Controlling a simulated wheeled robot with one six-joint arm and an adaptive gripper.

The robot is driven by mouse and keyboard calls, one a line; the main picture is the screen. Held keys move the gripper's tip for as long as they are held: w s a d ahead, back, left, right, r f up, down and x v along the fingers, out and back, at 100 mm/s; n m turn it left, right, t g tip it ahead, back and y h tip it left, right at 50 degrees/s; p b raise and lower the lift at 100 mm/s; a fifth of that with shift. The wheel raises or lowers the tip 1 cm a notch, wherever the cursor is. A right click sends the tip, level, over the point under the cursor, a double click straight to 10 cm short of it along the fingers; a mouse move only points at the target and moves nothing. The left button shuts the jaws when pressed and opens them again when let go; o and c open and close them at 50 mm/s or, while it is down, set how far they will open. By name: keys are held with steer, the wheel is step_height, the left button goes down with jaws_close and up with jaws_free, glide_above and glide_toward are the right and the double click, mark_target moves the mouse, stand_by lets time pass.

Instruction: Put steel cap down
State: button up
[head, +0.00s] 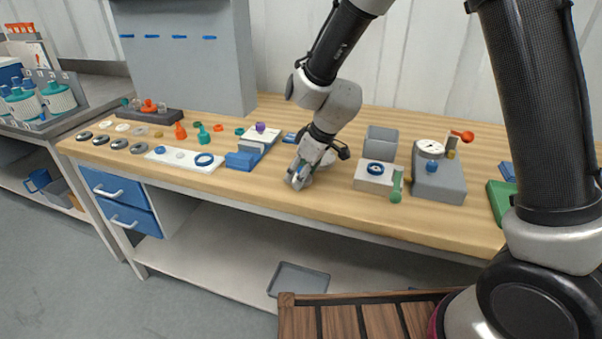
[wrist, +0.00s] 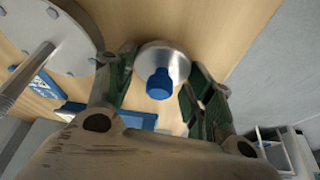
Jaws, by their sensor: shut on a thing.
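The steel cap (wrist: 166,56) is a round silver disc with a blue knob (wrist: 159,84) in the wrist view. It sits between the two green-padded fingers of my gripper (wrist: 161,72), which are shut on it. In the head view my gripper (head: 297,180) is low over the front edge of the wooden bench (head: 250,195), and the cap is hidden or too small to make out. I cannot tell whether the cap touches the bench top.
A large bolted steel disc with a rod (wrist: 70,40) lies close left in the wrist view. A blue block (head: 243,160) stands left of my gripper. A white block with a blue ring (head: 372,183), a grey bin (head: 381,142) and a gauge block (head: 440,180) stand right.

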steer(key=shift+f, duration=0.15)
steer(key=o, duration=1.1)
steer(key=shift+o, duration=0.2)
steer(key=s+d+r+m, duration=0.1)
steer(key=s+d+r, duration=0.1)
steer(key=d+r, duration=0.45)
steer(key=s+d+r+m, duration=0.15)
steer(key=d+r, duration=0.25)
steer(key=r, duration=0.5)
steer(key=s+d+r+m+t+h, duration=0.1)
steer(key=s+d+r+m+h, duration=0.1)
steer(key=s+d, duration=0.8)
steer(key=s+d+r+m+t+h, duration=0.1)
steer(key=s+d+r+m, duration=0.4)
steer(key=s+d, duration=0.5)
steer(key=d+m, duration=0.2)
steer(key=d, duration=0.2)
steer(key=shift+s+d+h, duration=0.15)
steer(key=shift+d+h, duration=0.1)
steer(key=shift+h, duration=0.15)
